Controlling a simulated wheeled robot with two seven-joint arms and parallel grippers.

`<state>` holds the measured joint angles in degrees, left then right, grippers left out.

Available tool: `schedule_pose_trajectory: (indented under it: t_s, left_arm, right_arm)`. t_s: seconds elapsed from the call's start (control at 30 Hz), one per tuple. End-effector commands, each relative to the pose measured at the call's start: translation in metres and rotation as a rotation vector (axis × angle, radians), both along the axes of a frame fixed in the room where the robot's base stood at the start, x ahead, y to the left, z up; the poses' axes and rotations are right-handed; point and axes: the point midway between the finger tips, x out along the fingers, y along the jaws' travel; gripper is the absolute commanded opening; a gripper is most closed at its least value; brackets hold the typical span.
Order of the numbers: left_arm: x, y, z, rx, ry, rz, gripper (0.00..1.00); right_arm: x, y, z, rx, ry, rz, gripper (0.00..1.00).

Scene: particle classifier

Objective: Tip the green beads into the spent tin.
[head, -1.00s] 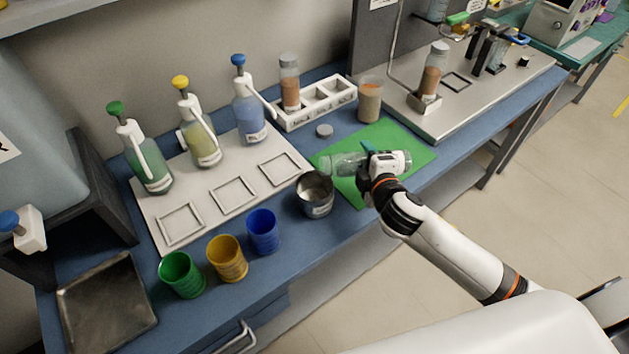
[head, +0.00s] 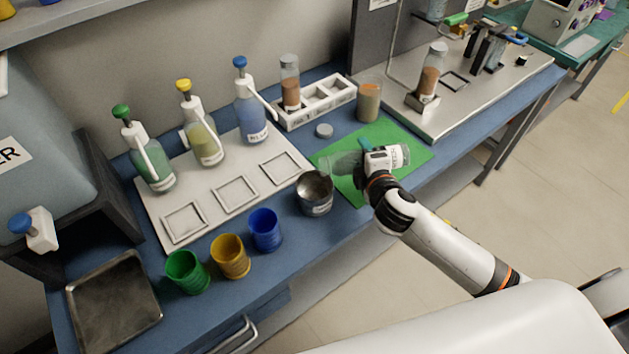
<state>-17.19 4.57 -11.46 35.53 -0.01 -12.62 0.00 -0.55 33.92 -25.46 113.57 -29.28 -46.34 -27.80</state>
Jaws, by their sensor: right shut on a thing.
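My right gripper (head: 372,160) is shut on a clear tube (head: 398,156), which lies nearly level above the green mat. The tube's left end is close above and to the right of the rim of a grey metal tin (head: 315,204). The tin stands upright at the mat's left edge, and its label is too small to read. I cannot make out green beads in the tube or in the tin. The tube looks see-through, with the green mat showing behind it. My left gripper is not in view.
Green (head: 187,273), yellow (head: 231,258) and blue (head: 265,231) cups stand left of the tin. Pump bottles stand behind on a white board (head: 208,207). A white rack (head: 318,104), a jar of brownish grains (head: 369,100) and a small grey lid (head: 324,131) are behind the mat (head: 415,163).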

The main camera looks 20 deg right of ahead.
Motion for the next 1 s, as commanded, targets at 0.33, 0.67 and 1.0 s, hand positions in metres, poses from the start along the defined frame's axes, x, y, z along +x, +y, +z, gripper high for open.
schedule_pose_trajectory:
  t_s: [0.33, 0.67, 1.0]
  left_arm:
    - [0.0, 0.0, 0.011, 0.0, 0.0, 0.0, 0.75]
    - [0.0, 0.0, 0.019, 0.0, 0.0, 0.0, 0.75]
    - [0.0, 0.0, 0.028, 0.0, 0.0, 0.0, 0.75]
  right_arm:
    - [0.0, 0.002, 0.007, -0.047, 0.003, 0.001, 0.18]
    - [0.001, 0.002, 0.012, -0.092, 0.008, 0.0, 0.18]
    - [0.001, 0.004, 0.017, -0.136, 0.014, 0.0, 0.18]
